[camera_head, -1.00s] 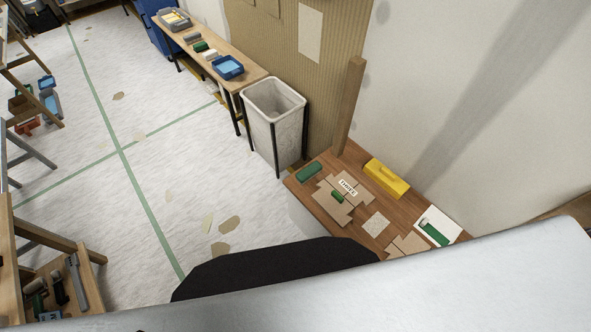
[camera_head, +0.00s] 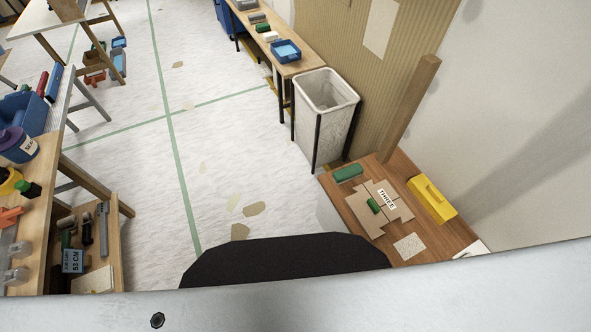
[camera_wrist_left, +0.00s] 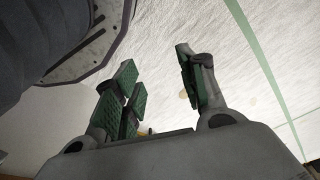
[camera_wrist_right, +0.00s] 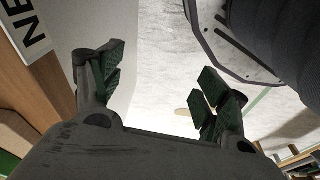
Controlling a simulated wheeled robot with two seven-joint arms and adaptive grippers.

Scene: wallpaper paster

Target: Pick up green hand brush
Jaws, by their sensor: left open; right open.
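On the wooden table at the right of the head view lie two green items that could be a hand brush: a larger green block (camera_head: 348,173) at the table's far left corner, and a small green piece (camera_head: 373,205) on the brown cardboard. I cannot tell which is the brush. My left gripper (camera_wrist_left: 162,85) shows only in its wrist view, open and empty, with pale floor beyond. My right gripper (camera_wrist_right: 160,85) shows only in its wrist view, open and empty. Neither gripper is near a green brush in view.
The table (camera_head: 350,206) also holds a yellow box (camera_head: 432,200) and a "THREE" card (camera_head: 387,199). A white bin (camera_head: 326,92) stands beyond it. A long bench (camera_head: 297,67) with a blue tray (camera_head: 286,51) lies farther back. A workbench (camera_head: 38,215) with tools stands left. The middle floor is open.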

